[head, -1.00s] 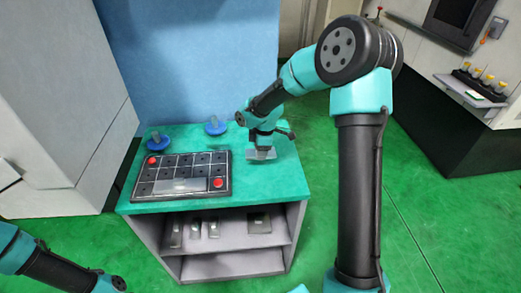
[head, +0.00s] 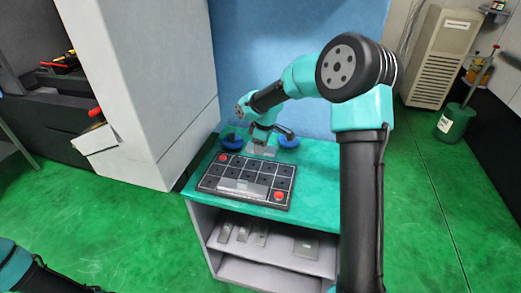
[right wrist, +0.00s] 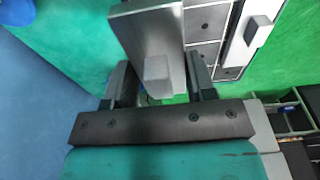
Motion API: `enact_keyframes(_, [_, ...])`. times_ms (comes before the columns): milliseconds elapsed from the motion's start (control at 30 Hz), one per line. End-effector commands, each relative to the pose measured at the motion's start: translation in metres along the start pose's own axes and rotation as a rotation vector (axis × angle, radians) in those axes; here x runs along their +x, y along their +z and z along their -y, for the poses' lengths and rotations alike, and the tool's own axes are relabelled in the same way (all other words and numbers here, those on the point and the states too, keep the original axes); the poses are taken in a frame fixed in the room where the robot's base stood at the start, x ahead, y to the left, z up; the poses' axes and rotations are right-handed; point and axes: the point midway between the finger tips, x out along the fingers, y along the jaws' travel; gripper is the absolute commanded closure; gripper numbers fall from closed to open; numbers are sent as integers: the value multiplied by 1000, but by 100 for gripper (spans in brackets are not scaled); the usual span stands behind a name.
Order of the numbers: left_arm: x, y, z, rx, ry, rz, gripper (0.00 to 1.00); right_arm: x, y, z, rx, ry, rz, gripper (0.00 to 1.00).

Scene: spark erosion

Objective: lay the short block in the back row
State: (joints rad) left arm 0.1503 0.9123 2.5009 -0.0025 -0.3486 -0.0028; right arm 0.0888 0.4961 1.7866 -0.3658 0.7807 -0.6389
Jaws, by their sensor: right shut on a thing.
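My right gripper (head: 262,142) is shut on a grey metal block (head: 261,150), which I take to be the short block. The board has dark cells in rows. Another silver block (head: 242,187) lies in the front row. My left gripper is out of view.
Red knobs stand at the board's back left (head: 224,157) and front right (head: 278,196). Blue round-based items (head: 231,141) (head: 289,143) stand near the back edge. Several metal pieces lie on the shelf (head: 285,261) below. The green top (head: 316,205) is clear right of the board.

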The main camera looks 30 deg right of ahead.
Motion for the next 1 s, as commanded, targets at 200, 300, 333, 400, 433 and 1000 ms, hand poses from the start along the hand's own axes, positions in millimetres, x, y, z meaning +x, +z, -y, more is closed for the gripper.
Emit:
enact_keyframes(200, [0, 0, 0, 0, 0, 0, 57, -1, 0, 0, 3, 1, 0, 82])
enact_keyframes(300, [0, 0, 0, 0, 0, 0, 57, -1, 0, 0, 2, 1, 0, 82])
enact_keyframes(333, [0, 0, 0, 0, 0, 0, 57, 0, 0, 0, 2, 1, 0, 82])
enact_keyframes(400, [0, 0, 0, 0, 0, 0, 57, 0, 0, 0, 2, 1, 0, 82])
enact_keyframes(433, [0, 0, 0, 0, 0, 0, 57, 1, 0, 0, 2, 1, 0, 82])
enact_keyframes(1000, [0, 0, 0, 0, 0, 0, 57, 30, 4, 0, 2, -1, 1, 82])
